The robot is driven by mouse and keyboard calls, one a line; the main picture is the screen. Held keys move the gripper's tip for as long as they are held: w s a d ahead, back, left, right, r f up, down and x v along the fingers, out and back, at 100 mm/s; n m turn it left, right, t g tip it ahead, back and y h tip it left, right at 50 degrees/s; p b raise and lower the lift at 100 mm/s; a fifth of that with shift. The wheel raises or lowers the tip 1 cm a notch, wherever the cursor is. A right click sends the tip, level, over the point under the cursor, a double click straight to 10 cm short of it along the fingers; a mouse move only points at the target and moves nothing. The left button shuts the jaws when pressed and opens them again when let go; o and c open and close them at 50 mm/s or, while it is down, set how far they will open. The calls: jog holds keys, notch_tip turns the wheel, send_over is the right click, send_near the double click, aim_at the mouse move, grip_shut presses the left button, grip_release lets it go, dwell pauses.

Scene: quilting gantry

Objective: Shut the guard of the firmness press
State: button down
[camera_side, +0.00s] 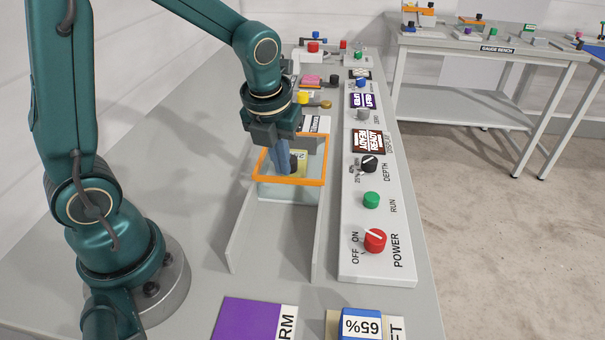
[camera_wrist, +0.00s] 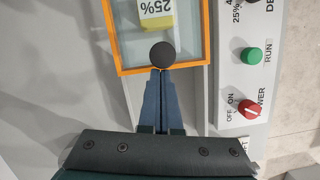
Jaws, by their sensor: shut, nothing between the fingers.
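The guard of the firmness press is a clear box with an orange frame (camera_side: 261,182), which also shows in the wrist view (camera_wrist: 207,40). A yellow block marked 25% (camera_side: 301,158) shows through the clear guard, and also in the wrist view (camera_wrist: 157,15). A round black knob (camera_wrist: 162,54) is at the guard's near edge. My gripper (camera_side: 283,174) is shut and empty. In the wrist view its fingertips (camera_wrist: 160,72) are right at the near side of the knob. I cannot tell whether they touch it.
Two low pale rails (camera_side: 318,235) run forward from the guard, with clear floor between them. The control panel (camera_side: 375,268) stands on the right, with a red power knob (camera_side: 375,240) and green run button (camera_side: 371,200).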

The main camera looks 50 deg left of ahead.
jog(key=shift+w+a, duration=0.15)
jog(key=shift+w, duration=0.05)
dwell(0.3)
